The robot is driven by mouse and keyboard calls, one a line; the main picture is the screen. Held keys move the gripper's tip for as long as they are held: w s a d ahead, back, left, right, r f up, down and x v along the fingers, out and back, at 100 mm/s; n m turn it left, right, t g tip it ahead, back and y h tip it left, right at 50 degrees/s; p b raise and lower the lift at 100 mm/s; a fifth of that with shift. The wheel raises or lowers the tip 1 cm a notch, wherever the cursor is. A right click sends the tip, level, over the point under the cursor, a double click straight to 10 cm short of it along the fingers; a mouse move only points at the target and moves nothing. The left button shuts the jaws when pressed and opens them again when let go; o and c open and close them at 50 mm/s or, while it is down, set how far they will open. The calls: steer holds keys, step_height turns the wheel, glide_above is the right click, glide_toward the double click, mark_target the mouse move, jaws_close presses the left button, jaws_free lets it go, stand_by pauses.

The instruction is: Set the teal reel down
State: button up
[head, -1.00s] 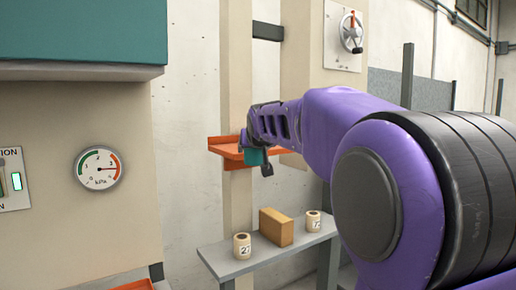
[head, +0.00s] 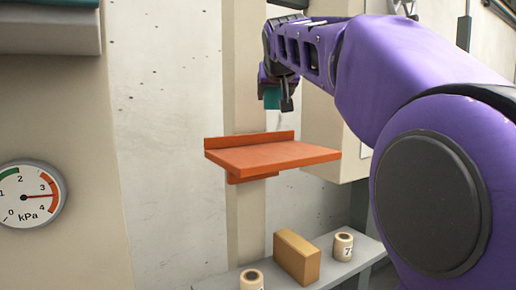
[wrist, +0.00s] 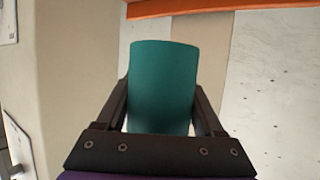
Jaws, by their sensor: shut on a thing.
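The teal reel (wrist: 163,85) is a smooth teal cylinder between the two dark fingers in the wrist view. My gripper (wrist: 162,105) is shut on it. In the head view the reel (head: 271,97) shows only in part beside the fingers of my gripper (head: 279,98). The reel hangs in the air above an orange shelf (head: 275,156), with a visible gap between them. The shelf's top is bare. In the wrist view an orange edge (wrist: 220,7) runs along the top of the picture.
Below is a grey bench (head: 335,272) with a tan box (head: 297,257) between two cream rolls, the left one (head: 251,280) and the right one (head: 343,246). A pressure gauge (head: 29,194) is on the cream cabinet at left. A beige post stands behind the shelf.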

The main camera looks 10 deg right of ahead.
steer(key=b, duration=0.2)
glide_above(274, 149)
step_height(274, 149, down, 5)
steer(key=shift+f, duration=0.1)
steer(key=shift+w+d+f+b, duration=0.1)
steer(key=shift+f+b, duration=0.45)
steer(key=shift+f, duration=1.7)
steer(key=shift+f, duration=0.15)
steer(key=o, duration=1.4)
steer(key=shift+o, duration=0.2)
